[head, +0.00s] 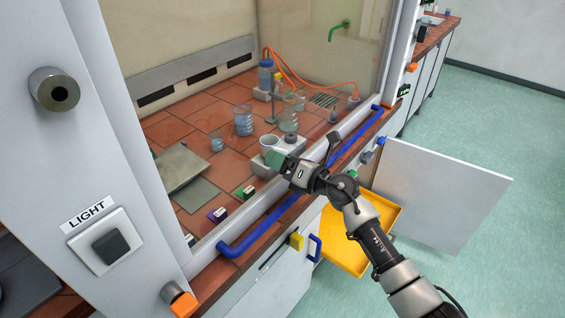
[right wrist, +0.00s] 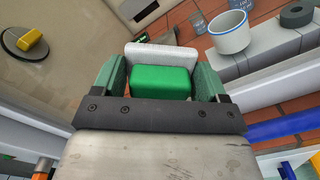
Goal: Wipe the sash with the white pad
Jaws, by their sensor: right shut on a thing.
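My right gripper (head: 278,160) is shut on the white pad (right wrist: 150,51), which has a green block (right wrist: 160,80) on its near side. In the right wrist view the block sits between the two green fingers. The fume hood's sash is a clear, slightly hazy pane with a pale lower rail (head: 350,121) and a long blue handle (head: 245,240). The gripper is in front of the hood opening, above the handle. I cannot tell whether the pad touches the pane. In the head view the pad itself is mostly hidden by the gripper. My left gripper is out of view.
Inside the hood are beakers (head: 243,121), bottles (head: 265,75), an orange hose (head: 315,82) and a grey plate (head: 190,190). Below the hood, a white cabinet door (head: 445,195) stands open beside a yellow tray (head: 375,215). The green floor (head: 510,120) at right is clear.

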